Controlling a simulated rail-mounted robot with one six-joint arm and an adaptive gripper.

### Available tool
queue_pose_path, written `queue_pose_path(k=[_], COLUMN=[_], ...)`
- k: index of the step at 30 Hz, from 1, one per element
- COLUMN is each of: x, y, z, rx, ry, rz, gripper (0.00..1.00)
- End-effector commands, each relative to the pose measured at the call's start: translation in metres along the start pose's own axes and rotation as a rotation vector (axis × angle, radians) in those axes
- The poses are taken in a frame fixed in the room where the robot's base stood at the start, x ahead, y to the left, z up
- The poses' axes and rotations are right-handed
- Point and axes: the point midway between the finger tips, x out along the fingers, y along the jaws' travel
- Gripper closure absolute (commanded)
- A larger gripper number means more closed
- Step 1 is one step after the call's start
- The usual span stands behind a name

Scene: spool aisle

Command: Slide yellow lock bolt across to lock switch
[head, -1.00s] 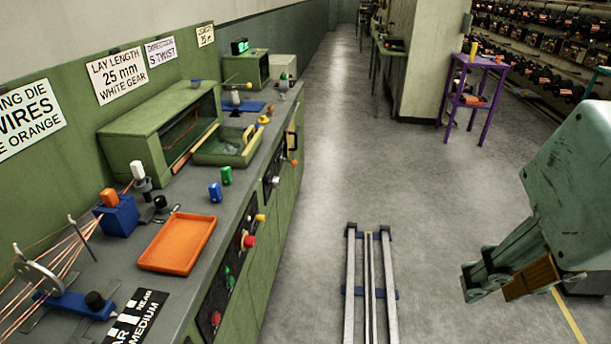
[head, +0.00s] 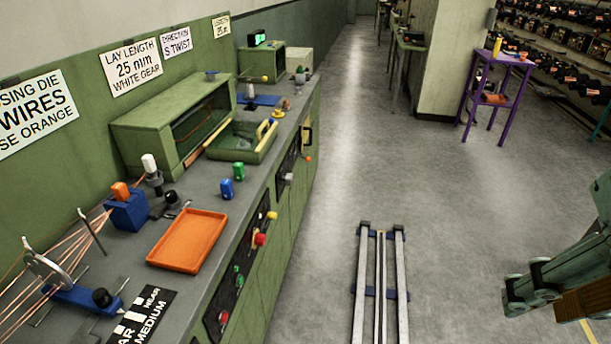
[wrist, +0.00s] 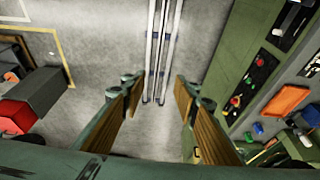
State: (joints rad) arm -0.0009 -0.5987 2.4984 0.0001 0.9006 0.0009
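A small yellow knob (head: 272,215) sits on the black control panel on the bench front, beside a larger red knob (head: 260,239). It may be the lock bolt, but it is too small to tell. A green button (head: 239,282) and another red one (head: 223,317) are lower on the same panel. In the wrist view the panel (wrist: 240,101) is at the right. My gripper (wrist: 157,88) is open and empty above the floor, its brown-padded fingers wide apart. In the head view my gripper (head: 560,292) is at the lower right, far from the panel.
Rails (head: 381,285) run along the floor beside the green bench. A purple stand (head: 496,88) is at the back right. The aisle floor is clear.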

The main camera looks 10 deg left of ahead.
Motion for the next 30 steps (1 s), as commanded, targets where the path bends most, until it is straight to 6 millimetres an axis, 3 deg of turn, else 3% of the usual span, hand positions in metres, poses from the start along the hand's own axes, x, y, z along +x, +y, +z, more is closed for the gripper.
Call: queue_pose_path(k=[11, 30], x=[0.004, 0.026], y=[-0.014, -0.067], z=[-0.015, -0.071], rx=[0.030, 0.144], ry=[-0.057, -0.255], rz=[-0.039, -0.181], gripper=[0.72, 0.72])
